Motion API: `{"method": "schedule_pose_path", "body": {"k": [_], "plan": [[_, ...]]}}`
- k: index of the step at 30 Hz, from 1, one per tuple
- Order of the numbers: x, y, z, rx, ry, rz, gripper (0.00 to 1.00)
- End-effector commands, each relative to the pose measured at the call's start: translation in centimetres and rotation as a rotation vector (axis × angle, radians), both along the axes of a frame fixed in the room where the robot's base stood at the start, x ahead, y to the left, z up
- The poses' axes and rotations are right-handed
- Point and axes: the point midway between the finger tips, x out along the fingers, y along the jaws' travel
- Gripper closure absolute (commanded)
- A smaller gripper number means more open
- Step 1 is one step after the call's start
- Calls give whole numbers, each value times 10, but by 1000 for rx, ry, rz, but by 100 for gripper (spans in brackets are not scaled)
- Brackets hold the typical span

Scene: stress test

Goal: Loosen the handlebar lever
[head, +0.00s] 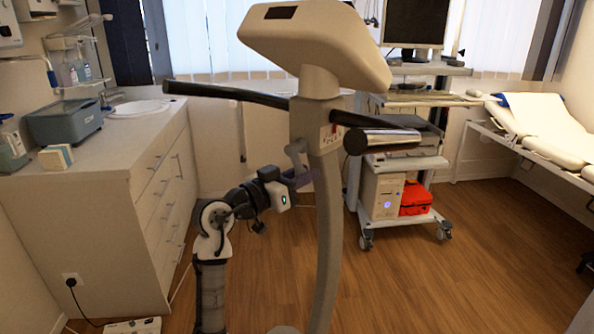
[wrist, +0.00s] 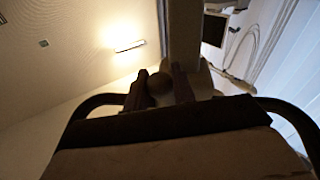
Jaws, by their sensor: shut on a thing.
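The handlebar lever (head: 296,150) is a small grey bent piece on the left side of the upright beige post (head: 327,210), just below the black handlebar (head: 230,93). My gripper (head: 303,179) comes from the lower left and reaches the lever's lower end beside the post. In the wrist view, the two dark fingers of my gripper (wrist: 159,90) stand on either side of the lever's rounded end (wrist: 160,83) and are shut on it. In the head view, the fingertips and the lever's lower end are small and hard to tell apart.
A large beige console head (head: 315,45) tops the post. A cabinet (head: 110,190) with a sink stands at left. A wheeled cart (head: 410,165) with a monitor is behind at right, and an exam couch (head: 545,130) is far right. Wooden floor is open at lower right.

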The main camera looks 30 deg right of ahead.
Motion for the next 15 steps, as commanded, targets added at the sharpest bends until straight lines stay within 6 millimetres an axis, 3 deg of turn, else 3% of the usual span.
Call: {"method": "schedule_pose_path", "body": {"k": [15], "plan": [[-17, -4, 18, -101, 401, 0, 100]]}}
